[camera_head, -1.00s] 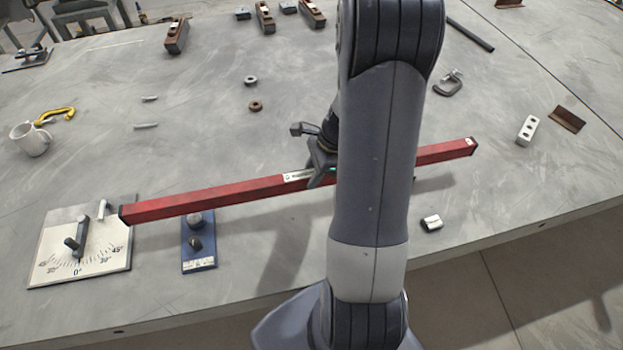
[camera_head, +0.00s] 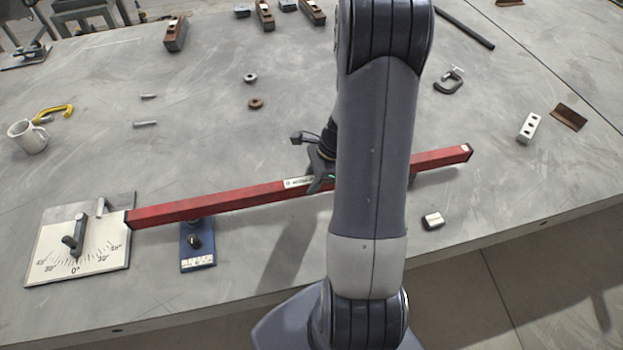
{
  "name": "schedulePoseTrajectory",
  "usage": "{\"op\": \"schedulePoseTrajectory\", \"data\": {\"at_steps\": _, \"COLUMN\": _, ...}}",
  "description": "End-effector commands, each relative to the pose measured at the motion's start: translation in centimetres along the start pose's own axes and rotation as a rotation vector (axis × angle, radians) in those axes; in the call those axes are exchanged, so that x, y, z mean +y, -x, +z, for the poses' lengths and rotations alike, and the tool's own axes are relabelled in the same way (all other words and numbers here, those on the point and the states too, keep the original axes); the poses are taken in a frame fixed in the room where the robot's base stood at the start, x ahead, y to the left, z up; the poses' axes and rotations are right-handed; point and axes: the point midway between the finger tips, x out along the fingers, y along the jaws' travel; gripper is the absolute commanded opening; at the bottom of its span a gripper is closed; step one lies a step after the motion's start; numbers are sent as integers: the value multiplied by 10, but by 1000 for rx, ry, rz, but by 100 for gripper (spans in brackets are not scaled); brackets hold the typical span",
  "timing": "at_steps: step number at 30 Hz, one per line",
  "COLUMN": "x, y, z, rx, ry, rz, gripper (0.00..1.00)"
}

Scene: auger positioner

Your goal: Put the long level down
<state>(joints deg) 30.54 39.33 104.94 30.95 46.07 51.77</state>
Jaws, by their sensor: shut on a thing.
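The long level (camera_head: 235,197) is a long red bar with a pale label near its middle. It slants from the angle plate at the left up to the right. My gripper (camera_head: 318,180) is shut on it near the middle. My arm hides part of the gripper and a stretch of the bar. A shadow falls on the table below and apart from the grip, so the level appears held above the table. Its left end is beside the angle plate and its left part passes over the back of a blue block (camera_head: 197,245).
The white angle plate (camera_head: 100,262) with a dark lever is at the left. A white mug (camera_head: 28,137) and yellow clamp (camera_head: 52,113) lie behind it. A small pale block (camera_head: 432,220) is in front of the bar's right part. A C-clamp (camera_head: 449,82) and holed block (camera_head: 528,128) are at the right.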

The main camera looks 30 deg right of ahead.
Motion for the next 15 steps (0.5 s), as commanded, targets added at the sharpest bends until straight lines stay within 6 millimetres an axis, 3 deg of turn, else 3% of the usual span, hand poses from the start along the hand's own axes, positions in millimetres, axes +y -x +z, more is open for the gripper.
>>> {"op": "schedulePoseTrajectory", "data": {"at_steps": 9, "x": 0, "y": 1, "z": 0, "rx": 0, "ry": 0, "rz": 0, "gripper": 53}}
{"op": "schedulePoseTrajectory", "data": {"at_steps": 15, "x": 0, "y": 1, "z": 0, "rx": 0, "ry": 0, "rz": 0, "gripper": 53}}
